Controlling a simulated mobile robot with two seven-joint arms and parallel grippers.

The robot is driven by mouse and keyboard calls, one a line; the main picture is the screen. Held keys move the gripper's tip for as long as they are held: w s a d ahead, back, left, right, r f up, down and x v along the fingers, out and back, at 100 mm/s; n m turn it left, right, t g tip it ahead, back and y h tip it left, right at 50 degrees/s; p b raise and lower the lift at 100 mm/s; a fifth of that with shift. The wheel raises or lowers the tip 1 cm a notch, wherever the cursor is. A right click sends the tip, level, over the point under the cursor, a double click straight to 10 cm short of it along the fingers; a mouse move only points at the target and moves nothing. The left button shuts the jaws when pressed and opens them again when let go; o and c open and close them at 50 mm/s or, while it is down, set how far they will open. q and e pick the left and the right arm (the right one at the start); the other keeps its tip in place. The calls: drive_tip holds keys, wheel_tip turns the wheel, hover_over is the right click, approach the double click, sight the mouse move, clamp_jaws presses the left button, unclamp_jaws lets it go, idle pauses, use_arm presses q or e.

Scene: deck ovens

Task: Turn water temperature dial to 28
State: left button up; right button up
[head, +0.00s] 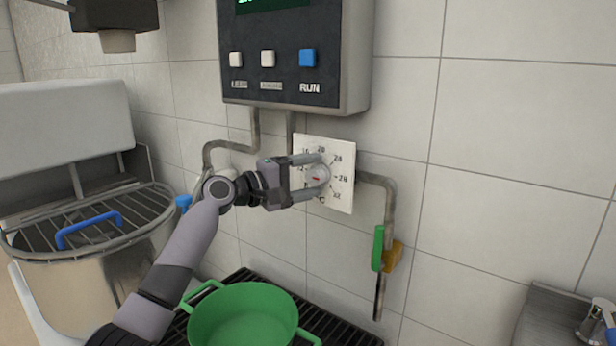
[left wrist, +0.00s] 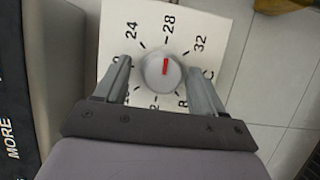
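The water temperature dial is a round grey knob with a red pointer (head: 318,175) on a white square plate (head: 344,197) on the tiled wall. In the left wrist view the knob (left wrist: 161,76) shows close up on its plate (left wrist: 118,22), with the marks 24, 28 and 32. The red pointer points at or very near the 28 mark. My left gripper (head: 319,173) is at the plate with its fingers on either side of the knob. In the left wrist view (left wrist: 162,80) the fingers are open, with a gap on both sides. My right gripper is not in view.
A control box (head: 355,60) with buttons and a RUN label hangs just above the plate. A pipe (head: 387,190) with a green-handled valve (head: 378,248) is to the right. A green pot (head: 243,315) stands below on a black grate. A mixer bowl (head: 95,275) is at left.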

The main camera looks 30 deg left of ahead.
use_arm(q)
drive_tip(key=v, duration=0.7)
drive_tip(key=shift+b, duration=0.45)
drive_tip(key=shift+s, duration=0.15)
